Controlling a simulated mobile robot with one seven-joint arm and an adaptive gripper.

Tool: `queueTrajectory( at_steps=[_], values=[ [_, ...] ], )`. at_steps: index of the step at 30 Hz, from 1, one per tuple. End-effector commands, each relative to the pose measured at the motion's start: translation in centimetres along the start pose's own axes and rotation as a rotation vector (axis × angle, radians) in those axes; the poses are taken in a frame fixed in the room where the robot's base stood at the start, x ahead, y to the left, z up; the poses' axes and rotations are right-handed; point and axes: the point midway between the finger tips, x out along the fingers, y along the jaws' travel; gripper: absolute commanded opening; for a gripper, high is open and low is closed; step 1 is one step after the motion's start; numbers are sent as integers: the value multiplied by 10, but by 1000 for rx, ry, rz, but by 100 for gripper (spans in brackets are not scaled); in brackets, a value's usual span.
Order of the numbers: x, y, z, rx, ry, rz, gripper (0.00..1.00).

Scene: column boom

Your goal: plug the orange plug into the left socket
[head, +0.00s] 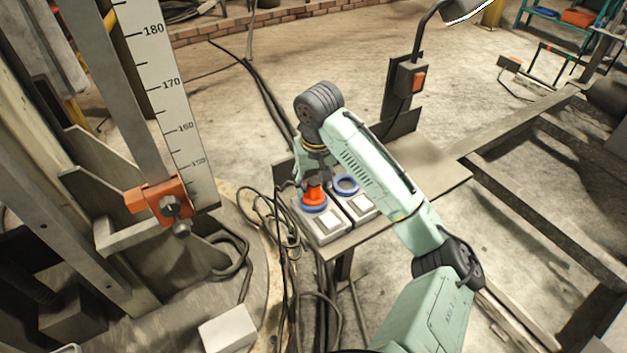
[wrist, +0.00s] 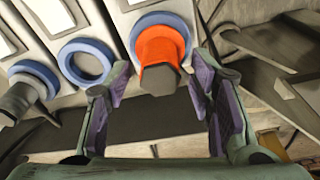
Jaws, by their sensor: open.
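The orange plug (head: 314,194) stands upright in the blue ring of the leftmost socket (head: 322,228) in the head view. In the wrist view the orange plug (wrist: 160,52) sits in a blue ring at the right of the row, its dark grey end facing the camera. How deep it sits I cannot tell. My gripper (wrist: 163,88) is open, one finger on each side of the plug's end, with gaps showing on both sides. In the head view my gripper (head: 313,172) is directly above the plug, partly hidden by my wrist.
The neighbouring socket's blue ring (head: 346,185) is empty. In the wrist view a grey plug (wrist: 22,98) sits in another blue-ringed socket at far left. A switch box (head: 411,80) on a post stands behind the table (head: 432,160). Cables (head: 272,225) hang left of the table.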

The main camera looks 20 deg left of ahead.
Motion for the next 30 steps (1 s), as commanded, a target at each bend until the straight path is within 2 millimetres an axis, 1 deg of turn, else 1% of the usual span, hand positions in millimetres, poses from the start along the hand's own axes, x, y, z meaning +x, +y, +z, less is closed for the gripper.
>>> queueTrajectory(
  at_steps=[8,11,14,24,27,30],
  values=[
    [0,0,0,0,-1,0,51],
    [-6,0,0,0,1,1,51],
    [-20,0,-1,-1,3,1,51],
    [-90,1,-1,0,3,5,51],
    [-105,0,0,0,1,3,51],
    [-114,0,0,-1,0,2,51]
  ],
)
